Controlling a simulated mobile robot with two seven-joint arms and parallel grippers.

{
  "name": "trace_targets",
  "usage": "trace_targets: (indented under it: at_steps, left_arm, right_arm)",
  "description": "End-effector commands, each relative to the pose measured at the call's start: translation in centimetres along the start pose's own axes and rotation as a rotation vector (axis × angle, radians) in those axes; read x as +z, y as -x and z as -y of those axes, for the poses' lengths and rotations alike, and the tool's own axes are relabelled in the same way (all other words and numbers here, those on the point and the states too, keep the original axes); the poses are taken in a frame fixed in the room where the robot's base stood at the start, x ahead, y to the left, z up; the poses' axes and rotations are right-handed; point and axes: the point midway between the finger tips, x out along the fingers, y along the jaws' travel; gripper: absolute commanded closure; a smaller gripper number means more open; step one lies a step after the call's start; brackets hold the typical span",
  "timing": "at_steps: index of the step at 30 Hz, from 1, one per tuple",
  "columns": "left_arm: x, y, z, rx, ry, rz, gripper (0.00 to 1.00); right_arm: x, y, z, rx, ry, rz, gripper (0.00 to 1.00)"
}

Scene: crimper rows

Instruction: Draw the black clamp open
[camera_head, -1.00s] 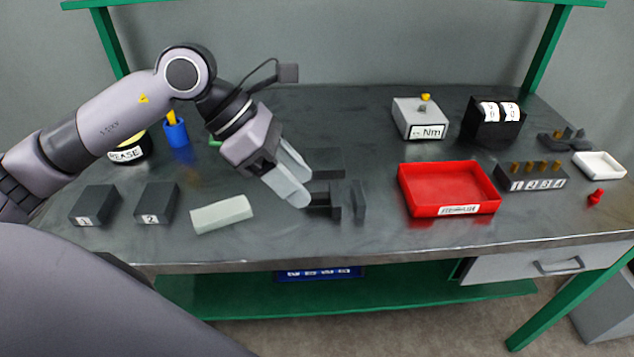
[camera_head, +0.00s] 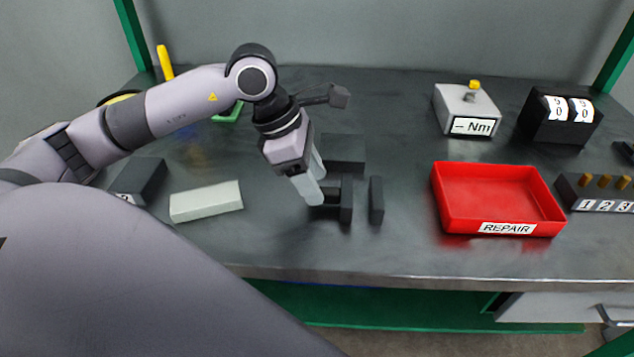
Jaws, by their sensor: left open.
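The black clamp (camera_head: 346,200) sits on the dark bench top near the middle of the head view. It has two upright plates with a gap between them, and the right plate (camera_head: 376,200) stands apart from the left one. A dark block (camera_head: 343,153) lies just behind. My left gripper (camera_head: 316,190) points down at the clamp's left side, with its pale fingers open around or beside the short bar left of the near plate. I cannot tell whether the fingers touch it. My right gripper is not in view.
A red tray labelled REPAIR (camera_head: 500,228) stands to the right. A pale block (camera_head: 206,202) and a dark numbered block (camera_head: 139,180) lie to the left. A grey box (camera_head: 466,108), a black counter (camera_head: 560,118) and a peg block (camera_head: 598,192) stand further right.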

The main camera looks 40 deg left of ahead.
Motion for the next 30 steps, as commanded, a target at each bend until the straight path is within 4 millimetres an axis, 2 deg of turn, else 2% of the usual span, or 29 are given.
trace_targets:
  at_steps: [6, 13, 14, 18, 25, 30]
  left_arm:
    - [0.0, -1.7, 0.0, 0.000, -0.001, 0.001, 0.49]
    - [0.0, -1.8, 0.0, 0.000, 0.000, 0.001, 0.49]
    - [0.0, -1.8, 0.0, 0.000, 0.000, 0.001, 0.52]
    - [0.0, -1.8, 0.0, 0.000, 0.000, 0.001, 0.98]
    - [-0.2, -1.8, 0.0, 0.001, 0.000, 0.000, 1.00]
    - [-1.3, -1.6, -0.1, 0.003, 0.002, -0.003, 1.00]
  right_arm:
    - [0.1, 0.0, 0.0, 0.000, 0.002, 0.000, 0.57]
    - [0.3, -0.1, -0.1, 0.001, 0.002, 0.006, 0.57]
    - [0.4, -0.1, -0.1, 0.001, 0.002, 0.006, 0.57]
    - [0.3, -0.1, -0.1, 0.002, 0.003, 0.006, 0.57]
    - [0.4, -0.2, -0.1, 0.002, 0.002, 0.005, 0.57]
    - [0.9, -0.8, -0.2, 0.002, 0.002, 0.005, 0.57]
